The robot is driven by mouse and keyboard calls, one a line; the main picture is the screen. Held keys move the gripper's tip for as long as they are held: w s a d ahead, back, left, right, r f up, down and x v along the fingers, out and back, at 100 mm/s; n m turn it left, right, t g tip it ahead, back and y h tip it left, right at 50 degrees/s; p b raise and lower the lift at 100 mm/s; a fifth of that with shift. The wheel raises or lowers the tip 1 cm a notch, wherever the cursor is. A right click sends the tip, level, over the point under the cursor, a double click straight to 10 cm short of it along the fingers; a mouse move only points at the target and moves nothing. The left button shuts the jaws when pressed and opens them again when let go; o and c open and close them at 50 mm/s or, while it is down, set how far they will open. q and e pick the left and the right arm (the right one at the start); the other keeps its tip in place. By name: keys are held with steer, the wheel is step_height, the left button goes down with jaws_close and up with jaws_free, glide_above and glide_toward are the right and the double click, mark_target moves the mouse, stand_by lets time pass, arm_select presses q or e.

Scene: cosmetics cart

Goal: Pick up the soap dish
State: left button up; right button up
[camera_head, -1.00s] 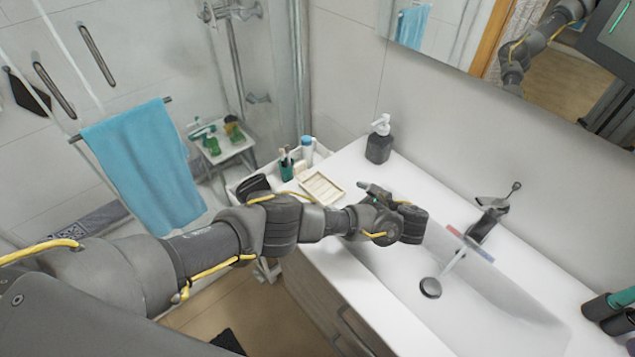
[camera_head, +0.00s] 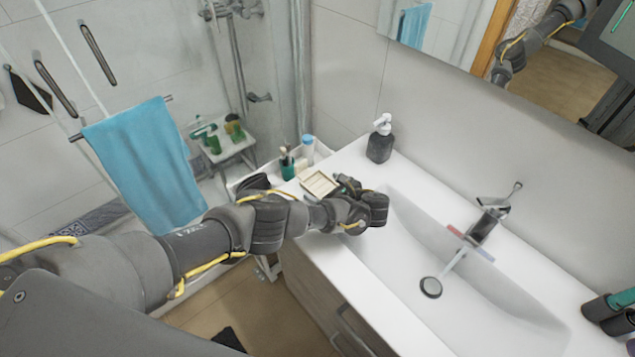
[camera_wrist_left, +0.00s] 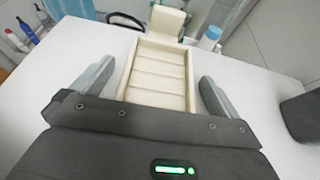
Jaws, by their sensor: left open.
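The soap dish (camera_head: 318,183) is a cream, shallow rectangular tray with slats. It lies on the white counter left of the sink, partly hidden by my left gripper in the head view. In the left wrist view the soap dish (camera_wrist_left: 157,74) sits between the two grey fingers, with the fingers apart on either side of it. My left gripper (camera_wrist_left: 155,85) is open and empty. In the head view my left gripper (camera_head: 347,187) is just beside the dish's near right end. My right gripper is not seen.
A dark soap dispenser (camera_head: 380,143) stands behind, near the wall. A cart (camera_head: 239,184) beyond the counter holds a green cup (camera_head: 287,168) and a blue-capped bottle (camera_head: 308,150). The sink (camera_head: 470,290) with its faucet (camera_head: 487,222) is to the right.

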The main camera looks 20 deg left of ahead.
arm_select(q)
steer(key=c, duration=1.1)
steer(key=shift+o, duration=0.2)
steer(key=shift+r, duration=0.1)
